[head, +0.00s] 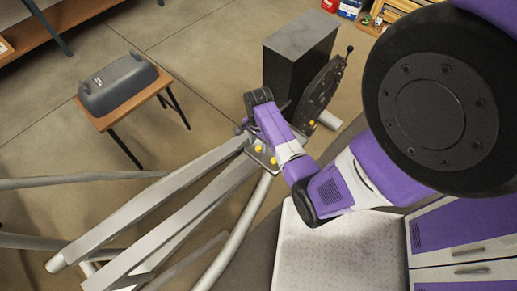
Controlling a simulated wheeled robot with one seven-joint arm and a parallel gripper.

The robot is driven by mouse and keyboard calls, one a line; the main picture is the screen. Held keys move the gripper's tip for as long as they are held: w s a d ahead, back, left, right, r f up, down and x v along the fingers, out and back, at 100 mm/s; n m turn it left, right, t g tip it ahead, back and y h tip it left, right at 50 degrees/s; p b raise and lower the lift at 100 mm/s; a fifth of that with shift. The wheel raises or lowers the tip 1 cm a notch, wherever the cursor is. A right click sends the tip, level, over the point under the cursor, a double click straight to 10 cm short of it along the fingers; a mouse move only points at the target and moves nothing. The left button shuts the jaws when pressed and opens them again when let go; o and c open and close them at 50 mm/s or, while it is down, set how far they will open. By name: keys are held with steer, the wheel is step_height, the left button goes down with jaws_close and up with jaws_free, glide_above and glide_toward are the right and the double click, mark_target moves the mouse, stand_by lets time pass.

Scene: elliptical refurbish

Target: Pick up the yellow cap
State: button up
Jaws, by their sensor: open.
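Small yellow caps show on the grey metal frame of the elliptical machine near the middle of the head view. One yellow cap (258,148) is on the left, another yellow cap (274,161) is just below it, and a further yellow spot (311,122) is at the right by the dark part. I cannot tell which cap the task means. My gripper (241,127) is at the end of my purple arm, just above and left of the caps. It is small and partly hidden by my wrist; it is open, and I see nothing held in it.
Long grey bars (150,215) of the machine spread to the lower left. A black box-shaped housing (300,55) stands behind the caps. A small wooden table (107,118) with a grey shell (118,84) is at the left. A purple-and-white cabinet (465,235) is at lower right.

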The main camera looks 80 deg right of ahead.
steer(key=shift+f, duration=0.85)
steer(key=shift+c, duration=0.2)
jaws_close()
